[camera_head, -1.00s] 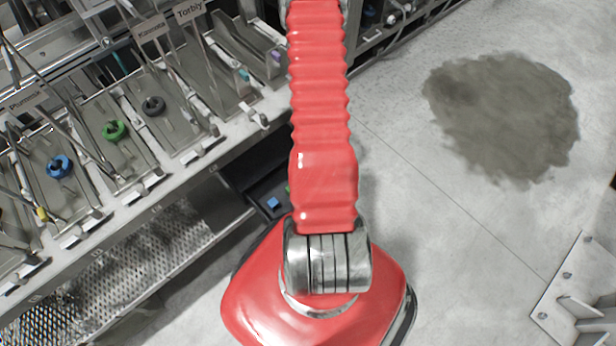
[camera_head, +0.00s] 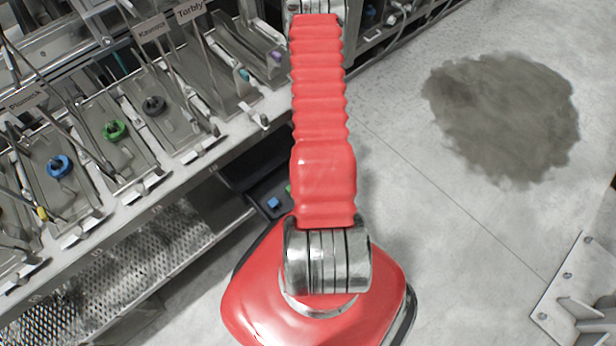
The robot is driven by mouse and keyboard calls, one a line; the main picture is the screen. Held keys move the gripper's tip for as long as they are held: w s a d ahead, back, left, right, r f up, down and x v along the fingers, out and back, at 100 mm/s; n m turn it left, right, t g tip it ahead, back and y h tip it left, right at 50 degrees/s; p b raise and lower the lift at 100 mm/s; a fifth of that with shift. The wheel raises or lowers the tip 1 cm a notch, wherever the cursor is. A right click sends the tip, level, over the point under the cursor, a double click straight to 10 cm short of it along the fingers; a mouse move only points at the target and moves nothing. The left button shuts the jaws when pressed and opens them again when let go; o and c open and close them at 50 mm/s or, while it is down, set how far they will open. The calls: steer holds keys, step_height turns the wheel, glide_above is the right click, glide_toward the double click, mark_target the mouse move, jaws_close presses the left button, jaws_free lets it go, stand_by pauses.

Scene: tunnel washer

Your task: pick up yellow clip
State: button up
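A small yellow piece (camera_head: 42,213) shows at the left edge of the head view, in a metal tray of the washer bench; it looks like the yellow clip, but it is too small to make out its shape. My red arm rises through the middle of the picture to a metal joint at the top edge. My gripper is beyond the picture, so its state and its distance from the yellow piece are hidden.
The trays also hold a blue ring (camera_head: 60,166), a green ring (camera_head: 115,131) and a dark ring (camera_head: 153,105). Upright labelled signs and thin rods stand among them. A dark bin (camera_head: 262,192) with a blue piece sits under the bench. The floor at right is open, with a dark stain (camera_head: 505,115).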

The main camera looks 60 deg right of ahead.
steer(key=shift+f, duration=0.35)
stand_by(0.3)
steer(key=c, duration=1.1)
steer(key=shift+r, duration=0.1)
steer(key=shift+r, duration=4.95)
